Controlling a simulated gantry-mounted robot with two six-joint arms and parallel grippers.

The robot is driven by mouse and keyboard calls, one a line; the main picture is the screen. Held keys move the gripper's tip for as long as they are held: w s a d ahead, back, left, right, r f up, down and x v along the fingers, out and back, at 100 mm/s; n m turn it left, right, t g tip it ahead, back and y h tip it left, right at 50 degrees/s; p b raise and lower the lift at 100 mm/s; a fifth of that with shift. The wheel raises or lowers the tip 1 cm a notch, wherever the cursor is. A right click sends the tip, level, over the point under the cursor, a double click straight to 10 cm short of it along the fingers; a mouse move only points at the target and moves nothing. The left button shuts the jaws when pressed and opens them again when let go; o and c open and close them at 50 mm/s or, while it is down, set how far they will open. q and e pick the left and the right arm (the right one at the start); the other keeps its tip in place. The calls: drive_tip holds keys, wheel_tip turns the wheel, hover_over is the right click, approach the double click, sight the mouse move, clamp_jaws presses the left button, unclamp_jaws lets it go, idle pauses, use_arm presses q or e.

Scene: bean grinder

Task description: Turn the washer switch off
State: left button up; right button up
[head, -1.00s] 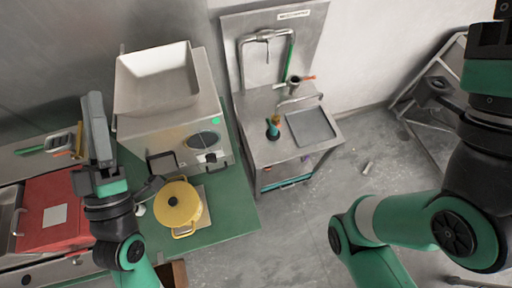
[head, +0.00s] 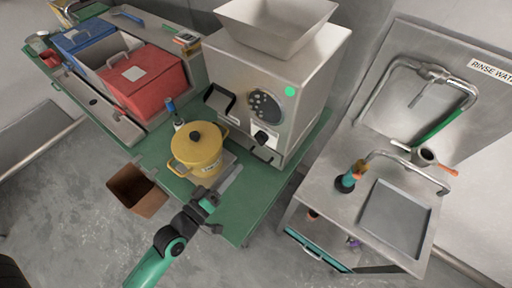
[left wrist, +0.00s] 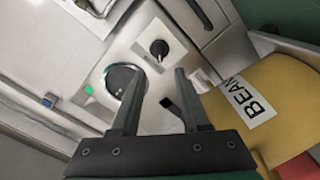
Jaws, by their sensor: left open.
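A metal machine (head: 235,72) with a hopper on top stands on the green bench. Its front has a green light (head: 289,92), a round dark grille (head: 266,105) and a black switch knob (head: 265,138). The knob also shows in the left wrist view (left wrist: 159,48), on a pale plate beyond the fingers. No label tells me whether this is the washer switch. My left gripper (head: 219,189) is near the bench's front edge, in front of the machine and beside the yellow pot. Its fingers (left wrist: 158,88) are apart and empty, clear of the knob. My right gripper is out of view.
The lidded yellow pot (head: 197,148), labelled "BEAN" in part, is close to my left gripper. Red (head: 146,82) and blue (head: 84,38) bins stand at left. A sink station (head: 330,205) with a "RINSE WAT" sign stands at right. A brown box (head: 136,190) is below the bench.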

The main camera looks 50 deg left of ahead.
sight(258, 142)
use_arm(q)
drive_tip(key=w, duration=0.3)
drive_tip(key=w+a, duration=0.1)
drive_tip(key=w, duration=0.3)
drive_tip(key=w+a, duration=0.1)
drive_tip(key=w, duration=0.3)
drive_tip(key=shift+c, duration=0.3)
clamp_jaws()
